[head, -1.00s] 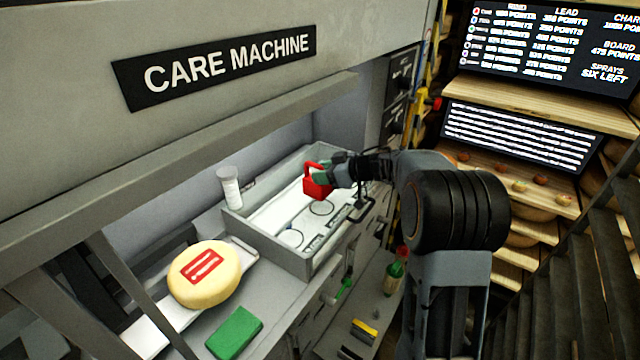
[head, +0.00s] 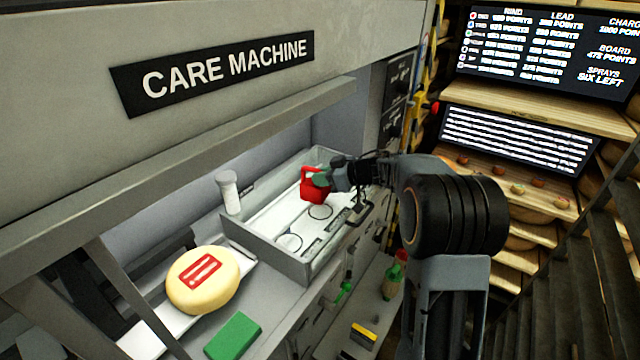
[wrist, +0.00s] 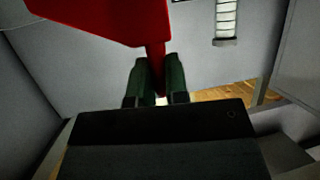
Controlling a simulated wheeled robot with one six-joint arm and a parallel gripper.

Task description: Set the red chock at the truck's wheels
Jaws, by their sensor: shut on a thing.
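The red chock (head: 312,190) is a red piece with a flat body and a narrow handle part. My gripper (head: 324,178) is shut on its narrow part and holds it over the grey open tray (head: 268,248) of the care machine. In the wrist view the red chock (wrist: 105,18) fills the upper left, and its stem runs down between the two dark green fingers of my gripper (wrist: 160,92). I cannot tell how high above the tray floor it is. I see no truck or wheels in either view.
A white bottle (head: 229,190) stands beside the tray's left end. A cheese wheel (head: 204,280) with a red mark and a green block (head: 233,336) lie nearer on the left. A green-and-red bottle (head: 395,275) stands below on the right.

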